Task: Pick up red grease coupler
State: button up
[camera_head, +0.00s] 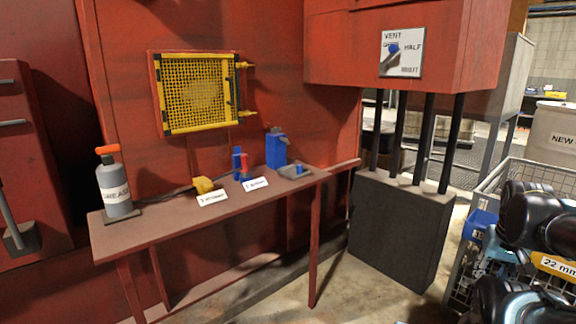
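A small red upright piece (244,166), which looks like the red grease coupler, stands on the narrow brown-red table (150,229) against the red wall. It is close beside a slim blue piece (236,160), and I cannot tell whether they touch. A white label card (255,184) is in front of it, its print too small to read surely. A grey grease bottle (115,187) with an orange-red top stands at the table's left end. My gripper is not in view; only black links that look like my arm show at the right edge.
A yellow piece (203,185) with a label card, a blue box (276,149) and a small grey tray (294,172) share the table. A yellow-framed grille (199,92) hangs above. A dark block (397,228) and a wire crate (462,268) stand right of the table.

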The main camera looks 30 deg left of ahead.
aim_at(246, 172)
jog(key=z, duration=0.7)
jog(key=k, duration=1.75)
jog(key=u, duration=2.3)
jog(key=i, duration=1)
